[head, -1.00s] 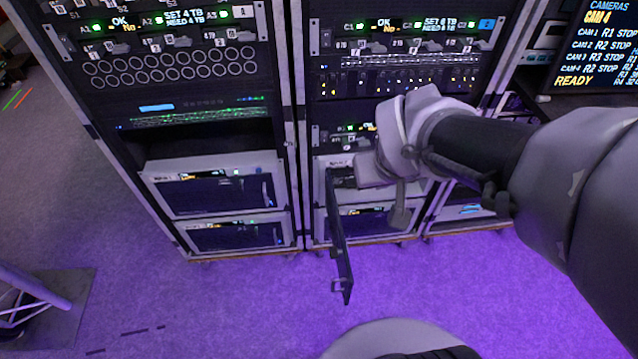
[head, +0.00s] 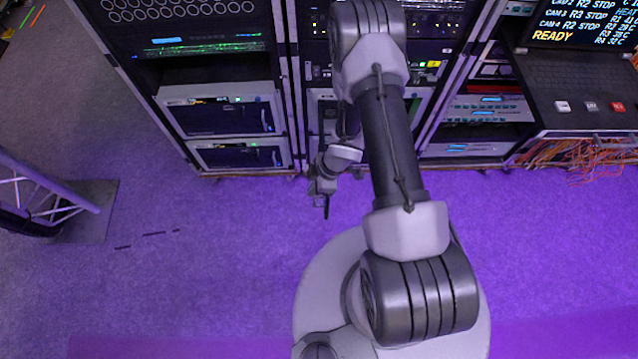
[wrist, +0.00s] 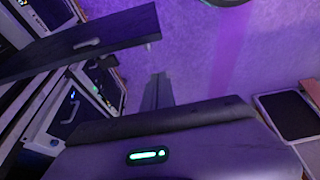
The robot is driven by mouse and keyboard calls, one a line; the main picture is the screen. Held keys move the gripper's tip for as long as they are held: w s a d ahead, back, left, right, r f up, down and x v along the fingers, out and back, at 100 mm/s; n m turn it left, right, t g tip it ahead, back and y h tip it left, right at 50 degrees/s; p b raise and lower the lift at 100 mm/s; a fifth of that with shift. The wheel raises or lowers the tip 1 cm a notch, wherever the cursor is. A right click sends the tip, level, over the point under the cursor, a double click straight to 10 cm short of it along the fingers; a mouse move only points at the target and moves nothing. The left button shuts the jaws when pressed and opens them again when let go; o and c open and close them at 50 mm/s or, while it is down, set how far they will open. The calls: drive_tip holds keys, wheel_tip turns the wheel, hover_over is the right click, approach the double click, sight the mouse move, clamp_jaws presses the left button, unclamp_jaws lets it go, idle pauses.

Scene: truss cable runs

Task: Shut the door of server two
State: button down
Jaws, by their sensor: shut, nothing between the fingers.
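The open server door (wrist: 80,45) shows in the wrist view as a dark flat panel with a small grey handle, sticking out from the racks at the left. In the head view my arm covers nearly all of this door and most of the server it belongs to. I cannot read a label naming it server two. My gripper (head: 325,200) is low in front of the middle rack, near its left post. I see no contact.
The left rack holds two lower servers (head: 222,115) with shut fronts. A desk (head: 575,90) with buttons and orange cables (head: 580,155) stands at the right. A truss stand base (head: 85,210) is on the floor at the left.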

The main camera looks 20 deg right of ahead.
drive_tip(key=d+f, duration=0.1)
drive_tip(key=d+f+b, duration=0.1)
drive_tip(key=d, duration=0.1)
drive_tip(key=shift+s+f, duration=0.4)
